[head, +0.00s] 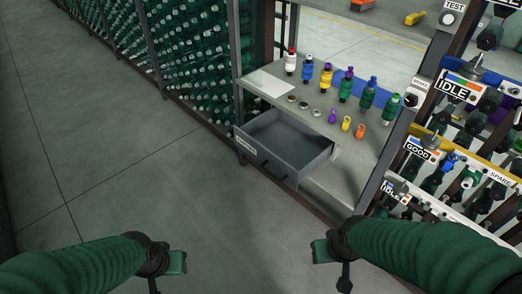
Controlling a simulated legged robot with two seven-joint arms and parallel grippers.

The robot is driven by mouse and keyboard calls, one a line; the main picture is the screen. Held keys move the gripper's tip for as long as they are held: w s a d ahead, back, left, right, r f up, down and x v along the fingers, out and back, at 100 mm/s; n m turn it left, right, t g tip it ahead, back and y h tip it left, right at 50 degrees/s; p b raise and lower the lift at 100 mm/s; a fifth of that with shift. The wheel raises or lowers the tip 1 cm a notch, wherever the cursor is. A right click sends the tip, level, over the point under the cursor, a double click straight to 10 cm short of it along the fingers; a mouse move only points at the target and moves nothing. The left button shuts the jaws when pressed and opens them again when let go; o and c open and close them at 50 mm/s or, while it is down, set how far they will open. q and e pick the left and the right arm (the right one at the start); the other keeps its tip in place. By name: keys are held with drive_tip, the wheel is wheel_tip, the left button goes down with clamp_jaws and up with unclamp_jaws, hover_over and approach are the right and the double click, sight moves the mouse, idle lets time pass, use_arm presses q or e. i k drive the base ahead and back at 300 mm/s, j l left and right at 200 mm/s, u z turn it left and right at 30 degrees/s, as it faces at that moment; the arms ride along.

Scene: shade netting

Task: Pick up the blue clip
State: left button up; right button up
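A small blue clip-like piece (449,162) hangs on the rack at right, in the row beside the "GOOD" sign; it is too small to make out fully. Purple (332,116), yellow (346,123) and orange (360,130) clips lie on the grey workbench (315,190). My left gripper (165,268) is low at the lower left, over the floor and away from the bench. My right gripper (332,262) is at the bottom, in front of the bench and left of the rack. I see nothing held, and the finger gaps are unclear.
Several coloured spools (326,77) stand along the bench's back. An open empty drawer (285,145) juts from its front. Small round pieces (304,106) lie on top. The labelled rack (425,150) crowds the right with hanging tools. The floor (150,195) at left is clear.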

sight(449, 162)
drive_tip(key=z, duration=1.65)
